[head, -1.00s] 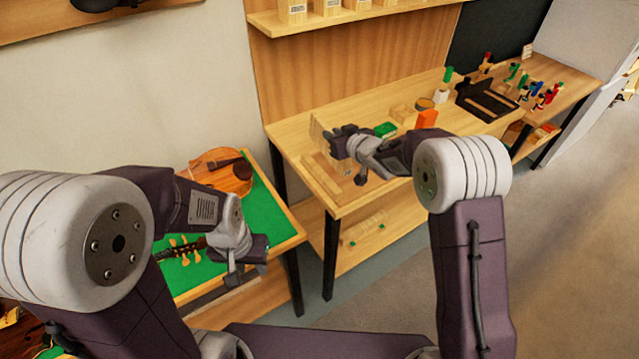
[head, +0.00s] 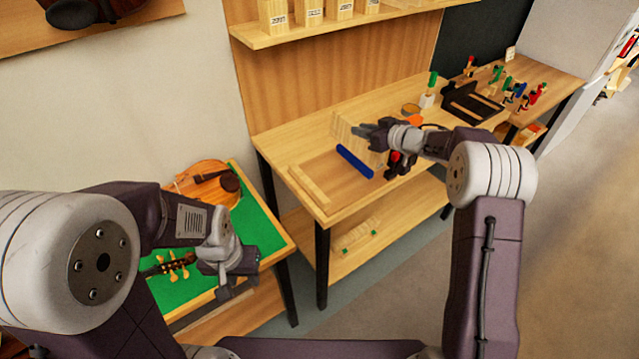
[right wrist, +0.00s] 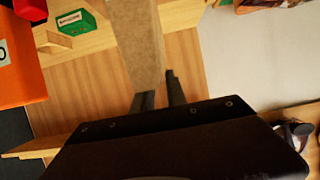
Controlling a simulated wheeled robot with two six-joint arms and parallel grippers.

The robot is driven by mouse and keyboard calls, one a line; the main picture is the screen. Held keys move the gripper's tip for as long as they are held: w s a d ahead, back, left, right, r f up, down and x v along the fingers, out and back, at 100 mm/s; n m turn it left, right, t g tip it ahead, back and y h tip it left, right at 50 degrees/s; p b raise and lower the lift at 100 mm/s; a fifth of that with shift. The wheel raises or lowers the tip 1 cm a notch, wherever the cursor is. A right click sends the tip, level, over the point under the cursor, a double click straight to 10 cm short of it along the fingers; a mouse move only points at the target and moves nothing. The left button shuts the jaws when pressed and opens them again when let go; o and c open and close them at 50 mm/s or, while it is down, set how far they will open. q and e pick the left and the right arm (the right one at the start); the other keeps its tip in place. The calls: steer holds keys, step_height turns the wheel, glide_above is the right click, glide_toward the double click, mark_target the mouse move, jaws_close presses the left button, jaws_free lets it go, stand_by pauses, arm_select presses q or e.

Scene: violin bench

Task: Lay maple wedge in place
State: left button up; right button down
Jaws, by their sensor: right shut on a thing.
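The maple wedge (head: 345,129) is a pale wooden piece at the fingertips of my right gripper (head: 366,131), above the back of the wooden bench (head: 290,135). In the right wrist view the wedge (right wrist: 140,40) runs up and away from between the two dark fingers (right wrist: 160,93), which are shut on it. I cannot tell a gap between wedge and bench. My left gripper (head: 228,284) hangs over the front edge of the green-topped table; its fingers are too small to read.
A pale strip (head: 309,185) and a blue bar (head: 355,161) lie on the bench. A red-and-black item (head: 400,162) is near its front edge. A green box (right wrist: 78,22) and orange block (right wrist: 22,65) are near the right gripper.

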steer(key=s+a+f+b, duration=0.1)
steer(key=a+f+b, duration=0.1)
steer(key=a+f, duration=0.1)
steer(key=s+a+f+b, duration=0.1)
steer(key=a+f+b, duration=0.1)
steer(key=a+f, duration=0.2)
steer(key=s+a+f+b, duration=0.2)
steer(key=a+f, duration=0.1)
steer(key=a, duration=0.1)
steer(key=shift+f, duration=0.25)
steer(key=shift+w+f, duration=0.2)
steer(key=shift+f, duration=0.05)
steer(key=shift+s, duration=0.1)
